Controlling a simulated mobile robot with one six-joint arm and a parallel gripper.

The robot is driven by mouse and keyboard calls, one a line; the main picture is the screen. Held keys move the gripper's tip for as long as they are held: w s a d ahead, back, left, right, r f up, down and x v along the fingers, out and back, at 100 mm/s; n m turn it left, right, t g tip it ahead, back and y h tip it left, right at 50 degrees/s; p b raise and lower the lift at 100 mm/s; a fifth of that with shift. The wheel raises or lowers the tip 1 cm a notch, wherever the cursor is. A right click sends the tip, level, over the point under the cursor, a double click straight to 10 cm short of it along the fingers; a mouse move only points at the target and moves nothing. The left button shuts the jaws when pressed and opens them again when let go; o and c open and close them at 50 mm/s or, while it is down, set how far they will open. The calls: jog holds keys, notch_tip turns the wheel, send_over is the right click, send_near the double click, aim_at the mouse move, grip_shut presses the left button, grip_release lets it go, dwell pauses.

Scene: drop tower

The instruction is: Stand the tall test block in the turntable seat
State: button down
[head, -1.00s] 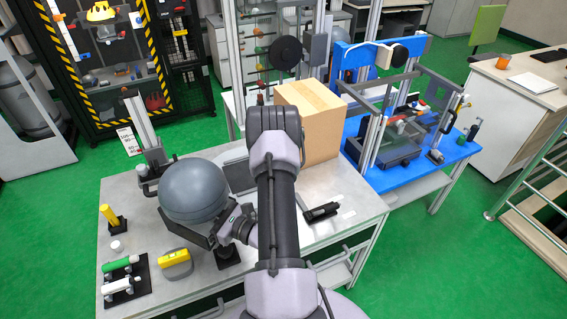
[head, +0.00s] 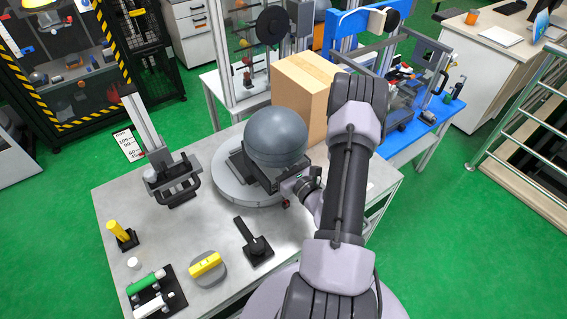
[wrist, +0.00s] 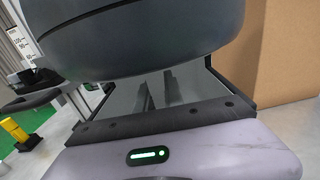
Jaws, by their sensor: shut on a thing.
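A large dark grey ball-shaped body (head: 275,137) is at my gripper (head: 290,185), over a round pale grey turntable (head: 228,181) on the bench. In the wrist view the grey body (wrist: 135,38) fills the top, close above a dark-edged plate. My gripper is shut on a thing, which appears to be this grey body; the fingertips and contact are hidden. The turntable seat is hidden behind the body and dark parts under it. I cannot tell whether the body touches the turntable. No tall block is clearly identifiable; a yellow post (head: 118,230) stands in a black holder at the left.
A cardboard box (head: 305,95) stands close behind the turntable. A black-handled fixture (head: 177,185) stands to its left. A black pad with a post (head: 255,245), a yellow piece on a disc (head: 206,264) and a rack (head: 158,295) line the front. The bench's left middle is clear.

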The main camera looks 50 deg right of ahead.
jog(key=x, duration=0.3)
jog(key=a+b+x, duration=0.1)
jog(key=x, duration=0.2)
jog(key=f+x, duration=0.1)
jog(key=x, duration=0.3)
jog(key=shift+w+a, duration=0.15)
jog(key=shift+a, duration=0.25)
jog(key=shift+w+f+b, duration=0.15)
jog(key=shift+b, duration=0.2)
notch_tip(320, 180, down, 3)
jog(key=shift+f+b, duration=0.2)
jog(key=shift+b, duration=0.7)
jog(key=shift+r, duration=0.2)
jog(key=c, duration=1.8)
grip_release()
jog(key=shift+f, duration=0.25)
jog(key=o, duration=0.3)
jog(key=shift+o, duration=0.2)
